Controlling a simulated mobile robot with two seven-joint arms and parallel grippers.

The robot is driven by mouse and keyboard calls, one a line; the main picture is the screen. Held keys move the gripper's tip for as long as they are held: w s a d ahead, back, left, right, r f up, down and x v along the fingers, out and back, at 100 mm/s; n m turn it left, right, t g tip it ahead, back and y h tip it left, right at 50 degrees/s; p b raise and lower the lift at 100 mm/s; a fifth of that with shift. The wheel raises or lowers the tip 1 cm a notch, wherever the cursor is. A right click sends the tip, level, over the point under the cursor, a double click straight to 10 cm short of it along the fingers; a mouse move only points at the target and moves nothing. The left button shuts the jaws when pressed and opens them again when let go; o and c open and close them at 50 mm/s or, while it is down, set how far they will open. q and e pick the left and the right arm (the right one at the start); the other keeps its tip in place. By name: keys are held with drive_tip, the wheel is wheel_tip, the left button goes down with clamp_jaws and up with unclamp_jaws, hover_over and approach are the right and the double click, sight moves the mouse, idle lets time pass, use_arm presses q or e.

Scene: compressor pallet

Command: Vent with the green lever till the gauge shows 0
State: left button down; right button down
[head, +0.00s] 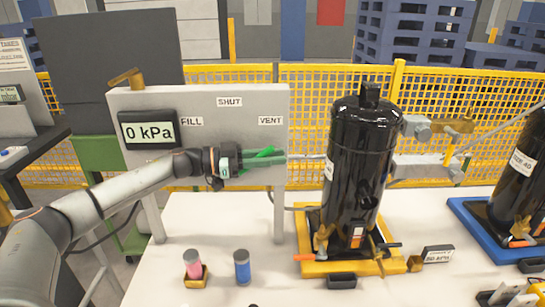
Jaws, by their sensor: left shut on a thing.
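The gauge (149,130) on the left of the grey panel reads 0 kPa. The panel (225,105) carries the labels FILL, SHUT and VENT. The green lever (262,152) is in front of the panel, below the VENT label (270,120) and pointing right. My left gripper (268,161) reaches in from the left and is shut on the green lever. Its fingers partly hide the lever, and the lever's pivot cannot be made out. My right gripper is not in view.
A black compressor (358,160) stands on a yellow tray (313,268) right of the panel. A second compressor (520,165) stands far right. A yellow mesh fence (310,85) runs behind.

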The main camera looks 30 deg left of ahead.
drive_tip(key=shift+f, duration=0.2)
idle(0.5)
